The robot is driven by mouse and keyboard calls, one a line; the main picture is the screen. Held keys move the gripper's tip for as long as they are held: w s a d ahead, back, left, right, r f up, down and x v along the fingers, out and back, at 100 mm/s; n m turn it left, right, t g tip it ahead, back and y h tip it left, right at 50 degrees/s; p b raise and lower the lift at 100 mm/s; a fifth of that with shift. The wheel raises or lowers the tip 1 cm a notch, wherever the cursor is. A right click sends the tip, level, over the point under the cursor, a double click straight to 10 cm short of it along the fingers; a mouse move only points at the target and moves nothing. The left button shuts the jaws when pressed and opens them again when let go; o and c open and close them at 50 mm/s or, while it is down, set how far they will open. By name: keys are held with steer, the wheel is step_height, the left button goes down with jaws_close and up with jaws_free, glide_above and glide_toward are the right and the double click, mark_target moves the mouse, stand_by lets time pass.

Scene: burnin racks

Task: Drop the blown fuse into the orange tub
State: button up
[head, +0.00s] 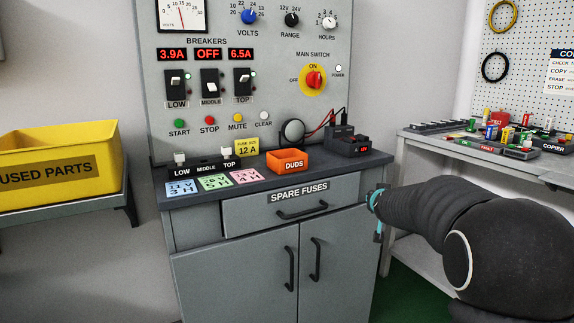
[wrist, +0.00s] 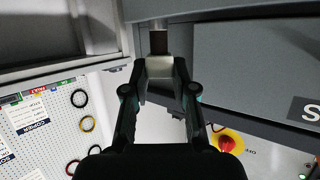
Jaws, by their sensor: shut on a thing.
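The orange tub (head: 276,163), labelled DUDS, stands on the dark worktop of the grey cabinet in the head view, above the SPARE FUSES drawer. In the wrist view my gripper (wrist: 160,72) is shut on a small fuse (wrist: 158,43) with silver end caps and a dark brown middle. The fuse sticks out past the fingertips. In the head view my arm reaches in from the right and ends right of the drawer, apart from the tub. The tub does not show in the wrist view.
Coloured cards (head: 213,182) and a yellow fuse-size sign (head: 247,148) are left of the tub. A round mirror-like disc (head: 292,131) and a dark device (head: 347,143) with red wires stand behind it. A yellow bin (head: 60,150) is far left, a cluttered bench (head: 480,145) right.

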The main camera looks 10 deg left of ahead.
mark_target(287, 161)
steer(key=w+a+r+n+y, duration=0.2)
steer(key=a+r, duration=0.1)
steer(key=r, duration=0.9)
steer(key=a+r+n+y, duration=0.1)
steer(key=a+r, duration=0.1)
steer(key=a, duration=0.2)
steer(key=a+r+n+y, duration=0.1)
steer(key=a+r, duration=0.1)
steer(key=a, duration=0.2)
steer(key=a+r+n+y+b, duration=0.1)
steer(key=a+r, duration=0.1)
steer(key=a, duration=0.2)
steer(key=shift+s+g+y, duration=0.3)
steer(key=shift+y, duration=0.1)
steer(key=s+a+r+n+g+y, duration=0.1)
steer(key=s+a+r+n+y, duration=0.2)
steer(key=a, duration=0.6)
steer(key=shift+m, duration=0.3)
steer(key=f+b, duration=0.5)
steer(key=shift+w+d, duration=0.15)
steer(key=shift+w, duration=0.05)
steer(key=o, duration=1)
